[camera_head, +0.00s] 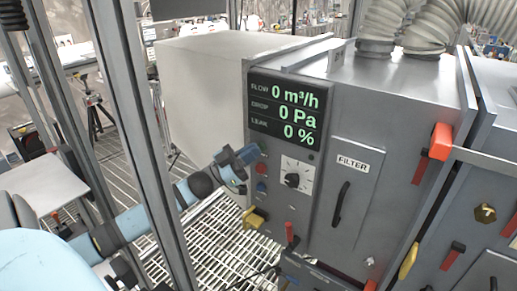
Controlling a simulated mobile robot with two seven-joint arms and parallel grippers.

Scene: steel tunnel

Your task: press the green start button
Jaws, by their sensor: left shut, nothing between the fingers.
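The grey steel machine has a black display (285,108) with green figures reading 0 m³/h, 0 Pa and 0 %. Below the display are a dial knob (292,180) on a white plate, a red button (261,168) and a blue button (261,187). I cannot make out a green button; my left gripper (252,152) covers part of the panel's left edge. That gripper is shut and empty, just left of the red button, below the display's lower left corner. I cannot tell whether it touches the panel. My right gripper is out of view.
A filter door (340,195) with a black handle is right of the dial. Red levers (434,150) stick out farther right. A yellow handle (253,218) is low on the left. A metal post (140,130) stands in front of my left arm. The floor is steel grating (215,240).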

